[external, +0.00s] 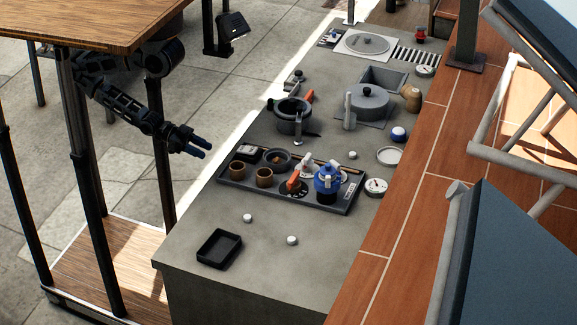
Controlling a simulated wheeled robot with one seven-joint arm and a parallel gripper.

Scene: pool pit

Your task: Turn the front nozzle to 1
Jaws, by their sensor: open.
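My gripper (204,149) is open and empty. It hangs in the air left of the counter, pointing right, with its dark blue fingertips a little apart. An orange-tipped fitting (293,183) stands in the dark tray on the counter, over a small dark round piece with pale marks, left of a blue pot (327,180). It may be the front nozzle, but I cannot read its setting. Another orange piece (309,95) sits farther back beside a dark grey pot. My gripper is well apart from both orange pieces.
The dark tray (229,179) also holds brown cups (264,177) and a small dark bowl (277,159). White knobs (291,240) and a black dish (219,248) are on the near counter. A grey pot (293,117) stands behind the tray. A wooden table (90,22) rises at left.

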